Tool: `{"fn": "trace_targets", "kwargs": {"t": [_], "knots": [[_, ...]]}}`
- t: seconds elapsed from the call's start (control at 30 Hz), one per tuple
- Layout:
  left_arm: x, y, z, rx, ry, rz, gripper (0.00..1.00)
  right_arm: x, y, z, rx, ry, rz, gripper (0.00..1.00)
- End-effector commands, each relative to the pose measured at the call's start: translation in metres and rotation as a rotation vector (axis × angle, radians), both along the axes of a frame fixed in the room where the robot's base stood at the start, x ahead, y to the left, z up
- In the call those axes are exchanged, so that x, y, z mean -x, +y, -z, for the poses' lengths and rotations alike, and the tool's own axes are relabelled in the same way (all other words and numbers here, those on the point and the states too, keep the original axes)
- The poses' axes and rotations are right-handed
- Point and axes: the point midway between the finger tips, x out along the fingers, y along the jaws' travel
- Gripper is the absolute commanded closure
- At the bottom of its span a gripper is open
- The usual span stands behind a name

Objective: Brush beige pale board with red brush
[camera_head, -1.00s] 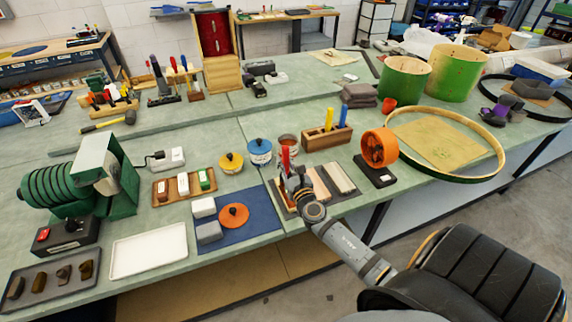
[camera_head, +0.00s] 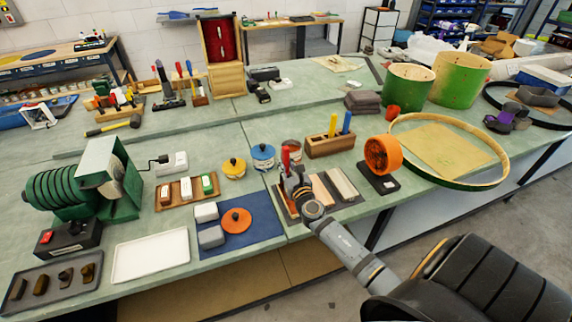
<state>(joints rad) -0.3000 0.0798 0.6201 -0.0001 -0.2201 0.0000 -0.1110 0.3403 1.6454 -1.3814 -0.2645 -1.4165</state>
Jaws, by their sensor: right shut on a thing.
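My right gripper (camera_head: 291,181) is over the left part of a dark tray (camera_head: 353,201) at the front edge of the bench. It is shut on the red brush (camera_head: 285,158), whose red handle stands up above the fingers. The brush's lower end is hidden by the gripper, so I cannot tell whether it touches a board. The beige pale board (camera_head: 320,189) lies in the tray just right of the gripper. A greyer board (camera_head: 341,184) lies to its right, and another board at the left is mostly covered by the gripper. My left gripper is not in view.
Behind the tray stand a wooden block (camera_head: 330,145) with yellow and blue handles and several small pots (camera_head: 263,153). An orange fan (camera_head: 382,155) stands to the right. A blue mat (camera_head: 236,243) with an orange lid (camera_head: 236,221) lies to the left.

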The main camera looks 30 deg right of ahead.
Motion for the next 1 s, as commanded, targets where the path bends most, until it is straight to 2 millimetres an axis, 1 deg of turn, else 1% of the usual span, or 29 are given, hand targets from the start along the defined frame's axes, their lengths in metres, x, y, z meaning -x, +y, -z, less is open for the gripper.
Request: {"fn": "trace_targets", "kwargs": {"t": [0.6, 0.7, 1.0], "knots": [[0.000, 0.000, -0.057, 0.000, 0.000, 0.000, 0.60, 0.000, 0.000, -0.059, 0.000, -0.001, 0.000, 0.95], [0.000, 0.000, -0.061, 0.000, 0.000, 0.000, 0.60, 0.000, 0.000, -0.062, 0.000, -0.001, 0.000, 0.95], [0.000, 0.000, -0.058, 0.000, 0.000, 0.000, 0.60, 0.000, 0.000, -0.060, 0.000, -0.001, 0.000, 0.95]]}}
